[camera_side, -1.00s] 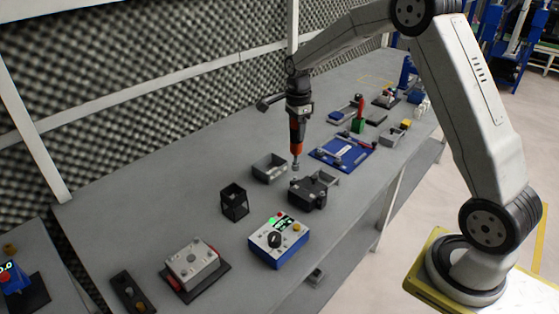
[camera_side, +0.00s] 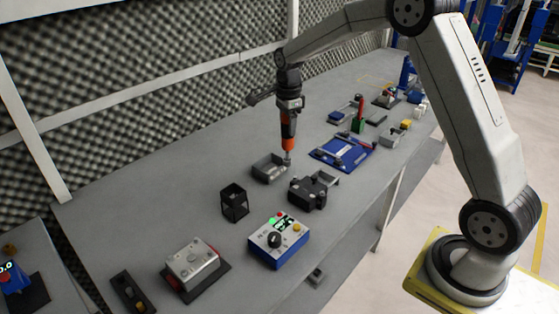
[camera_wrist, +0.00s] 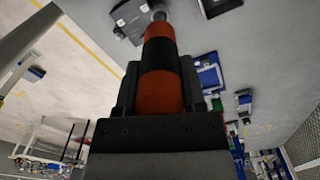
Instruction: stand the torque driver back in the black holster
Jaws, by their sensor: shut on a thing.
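The torque driver (camera_side: 288,143) has an orange and black body with a thin metal tip pointing down. My gripper (camera_side: 289,112) is shut on it and holds it upright above the bench. In the side view its tip shows just over the right side of a small grey tray. In the wrist view the driver (camera_wrist: 161,75) lies between the jaws (camera_wrist: 160,95). The black holster (camera_side: 234,202) is an open, frame-like box standing on the bench, to the left of and nearer the camera than the driver. It appears empty.
The grey tray (camera_side: 258,172) and a dark clamp-like block (camera_side: 322,197) stand near the driver. A blue control box (camera_side: 270,255) is in front of the holster. A grey box on a dark plate (camera_side: 217,280) is at the front left. Bare bench (camera_side: 150,205) lies left of the holster.

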